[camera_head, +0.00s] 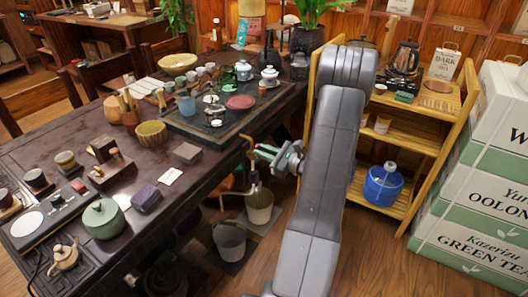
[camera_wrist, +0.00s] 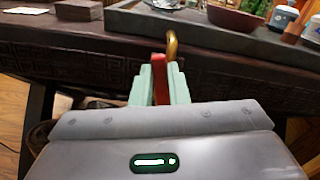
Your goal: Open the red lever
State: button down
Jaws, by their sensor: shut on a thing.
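The red lever (camera_wrist: 158,66) shows in the wrist view as a narrow red strip between the pale green fingers of my gripper (camera_wrist: 158,84). My gripper is shut on it. A curved brass tap spout (camera_wrist: 172,46) rises just behind and to the right of the lever. In the head view my gripper (camera_head: 266,153) is beside the upright brass tap (camera_head: 252,168) at the right side of the dark table. The lever's lower part is hidden by my fingers.
The dark table (camera_head: 215,172) carries tea ware and a tea tray (camera_head: 190,126). A wooden shelf (camera_head: 408,143) and stacked tea boxes (camera_head: 468,235) stand to the right.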

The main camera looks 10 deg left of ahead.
jog(key=shift+w+d+r+m+p, duration=0.15)
jog(key=shift+w+r+m+p, duration=0.15)
jog(key=shift+m+p, duration=0.65)
jog(key=shift+w+f+m+p, duration=0.2)
jog(key=shift+w+m+p, duration=0.15)
jog(key=shift+m, duration=0.3)
jog(key=c, duration=1.4)
grip_release()
jog(key=shift+d, duration=0.1)
jog(key=v, duration=1.4)
